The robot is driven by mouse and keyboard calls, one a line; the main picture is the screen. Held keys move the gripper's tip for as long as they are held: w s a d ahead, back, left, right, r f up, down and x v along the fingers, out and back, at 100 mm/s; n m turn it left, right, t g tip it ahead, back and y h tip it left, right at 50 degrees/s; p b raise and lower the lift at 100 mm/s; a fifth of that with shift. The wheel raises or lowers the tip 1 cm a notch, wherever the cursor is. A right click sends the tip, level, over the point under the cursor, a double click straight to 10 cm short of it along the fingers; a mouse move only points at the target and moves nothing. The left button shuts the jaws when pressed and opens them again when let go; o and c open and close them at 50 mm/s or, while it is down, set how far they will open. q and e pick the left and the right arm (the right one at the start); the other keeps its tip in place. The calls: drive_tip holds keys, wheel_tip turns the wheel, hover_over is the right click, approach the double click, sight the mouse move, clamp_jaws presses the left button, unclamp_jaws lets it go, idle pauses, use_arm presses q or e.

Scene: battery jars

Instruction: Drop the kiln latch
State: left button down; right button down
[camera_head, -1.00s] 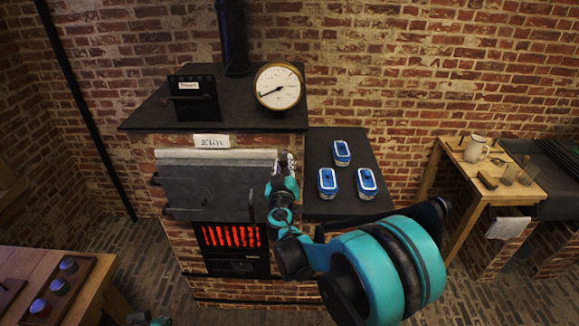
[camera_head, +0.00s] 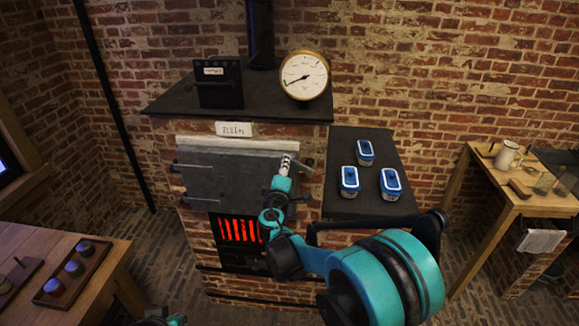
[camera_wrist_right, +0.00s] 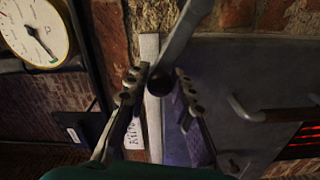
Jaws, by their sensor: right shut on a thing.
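The brick kiln (camera_head: 190,235) has a grey metal door (camera_head: 225,180) with a glowing red grate below it. My right gripper (camera_head: 287,163) is at the door's upper right edge. The kiln latch (camera_head: 306,168) shows there as a grey bar just right of the fingers. In the right wrist view the latch's grey bar (camera_wrist_right: 183,35) runs up from a dark ball knob (camera_wrist_right: 160,84), and the fingers of the right gripper (camera_wrist_right: 161,74) are on either side of it, shut on the latch. My arm hides part of the door edge.
Three blue-lidded jars (camera_head: 365,152) stand on a dark slab (camera_head: 350,211) right of the kiln. A round gauge (camera_head: 304,76) and a black box (camera_head: 218,84) are on the kiln top. Wooden tables stand at left (camera_head: 100,280) and right (camera_head: 475,175).

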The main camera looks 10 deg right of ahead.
drive_tip(key=shift+w+a+f+n+b, duration=0.1)
drive_tip(key=shift+a+f+n+b, duration=0.1)
drive_tip(key=shift+f+n+b, duration=0.5)
drive_tip(key=shift+w+a+f+n+b, duration=0.15)
drive_tip(key=shift+f+n+b, duration=0.15)
drive_tip(key=shift+f+n, duration=0.7)
drive_tip(key=shift+s+a+f+n+b, duration=0.15)
drive_tip(key=shift+f+n+b, duration=0.35)
drive_tip(key=shift+n, duration=0.7)
drive_tip(key=c, duration=1.3)
unclamp_jaws()
drive_tip(key=shift+w, duration=0.1)
drive_tip(key=shift+o, duration=0.2)
drive_tip(key=shift+a, duration=0.1)
drive_tip(key=v, duration=1.2)
